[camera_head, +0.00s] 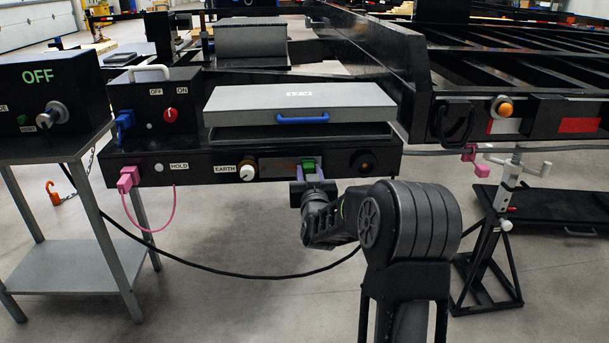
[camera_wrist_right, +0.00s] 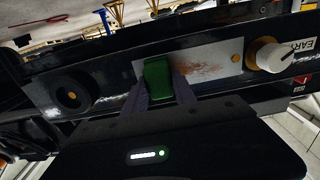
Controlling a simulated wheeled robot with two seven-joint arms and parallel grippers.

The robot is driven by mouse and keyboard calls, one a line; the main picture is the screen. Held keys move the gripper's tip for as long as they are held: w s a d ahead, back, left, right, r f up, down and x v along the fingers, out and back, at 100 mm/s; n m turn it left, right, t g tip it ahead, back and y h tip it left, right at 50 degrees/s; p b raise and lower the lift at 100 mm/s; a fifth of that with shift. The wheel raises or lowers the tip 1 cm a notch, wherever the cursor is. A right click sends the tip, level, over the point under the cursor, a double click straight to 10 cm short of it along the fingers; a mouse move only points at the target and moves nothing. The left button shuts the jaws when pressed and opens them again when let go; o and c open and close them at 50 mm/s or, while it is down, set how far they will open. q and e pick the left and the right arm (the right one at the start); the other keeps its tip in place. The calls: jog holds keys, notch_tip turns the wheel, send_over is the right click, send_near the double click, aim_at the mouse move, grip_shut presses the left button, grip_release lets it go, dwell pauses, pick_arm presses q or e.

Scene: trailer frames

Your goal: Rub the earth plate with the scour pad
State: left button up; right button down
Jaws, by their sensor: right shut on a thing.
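The green scour pad (camera_head: 309,164) is held between the fingers of my right gripper (camera_head: 313,176). In the right wrist view, the pad (camera_wrist_right: 157,78) sits between the two purple fingers of the gripper (camera_wrist_right: 160,90). The earth plate (camera_head: 272,169) is a small metal strip on the black front panel, beside the EARTH knob. In the right wrist view the plate (camera_wrist_right: 222,62) shows brown rust stains toward the knob side. The pad is in front of the plate, at the end away from the knob; I cannot tell whether it touches. My left gripper is out of view.
The white EARTH knob (camera_head: 247,172) and a black round socket (camera_head: 363,163) flank the plate. Above is a grey lid (camera_head: 300,99) with a blue handle. A pink plug (camera_head: 128,179) and hanging black cable (camera_head: 260,276) are left and below. A stand (camera_head: 490,250) is at right.

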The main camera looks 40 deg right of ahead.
aim_at(321, 164)
jog(key=shift+d, duration=0.1)
jog(key=s+d+b, duration=0.2)
jog(key=shift+d+r, duration=0.1)
jog(key=shift+d, duration=0.3)
dwell(0.3)
jog(key=shift+b, duration=0.3)
jog(key=shift+a, duration=0.1)
jog(key=shift+w+a, duration=1.15)
jog(key=shift+a, duration=0.25)
